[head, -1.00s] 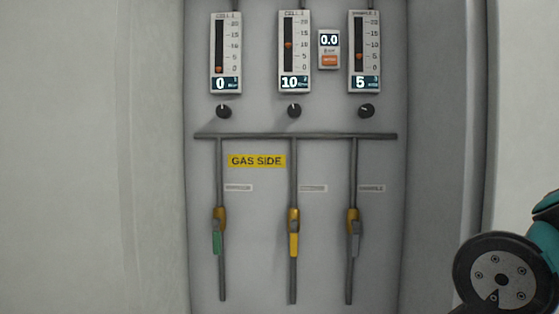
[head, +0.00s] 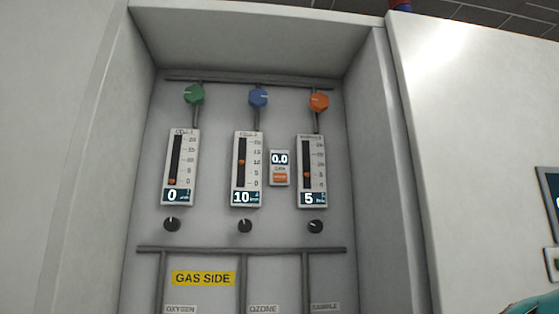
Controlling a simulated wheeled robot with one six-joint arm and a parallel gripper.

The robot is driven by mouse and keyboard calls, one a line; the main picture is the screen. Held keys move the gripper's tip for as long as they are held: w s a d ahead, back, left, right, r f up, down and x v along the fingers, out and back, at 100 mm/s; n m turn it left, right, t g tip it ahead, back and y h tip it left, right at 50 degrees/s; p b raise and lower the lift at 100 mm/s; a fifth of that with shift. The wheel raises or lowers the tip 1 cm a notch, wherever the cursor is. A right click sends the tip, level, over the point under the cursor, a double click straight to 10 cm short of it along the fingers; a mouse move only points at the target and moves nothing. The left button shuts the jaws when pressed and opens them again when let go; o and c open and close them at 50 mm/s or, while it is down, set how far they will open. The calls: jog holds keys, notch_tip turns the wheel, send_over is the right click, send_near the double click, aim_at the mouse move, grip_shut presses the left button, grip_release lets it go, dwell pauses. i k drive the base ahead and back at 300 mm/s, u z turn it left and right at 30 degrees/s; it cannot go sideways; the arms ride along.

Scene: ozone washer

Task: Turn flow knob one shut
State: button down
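Three flow meters stand in a row on the grey panel. The left meter (head: 181,168) reads 0, with its orange marker at the bottom. The middle meter (head: 247,169) reads 10 and the right meter (head: 311,171) reads 5. A small black knob sits below each: left knob (head: 172,225), middle knob (head: 245,226) and right knob (head: 316,227). No number for the knobs is readable. My gripper is out of view; only a teal bit of my arm shows at the bottom right corner.
Above the meters are a green knob (head: 194,94), a blue knob (head: 258,98) and an orange knob (head: 319,102). A small display (head: 280,168) reads 0.0. A horizontal pipe (head: 240,249) runs below the black knobs. Recess walls flank the panel.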

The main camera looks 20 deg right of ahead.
aim_at(172, 225)
jog(key=u, duration=0.45)
jog(key=k, duration=0.5)
jog(key=u, duration=0.9)
jog(key=i, duration=0.85)
jog(key=z, duration=0.5)
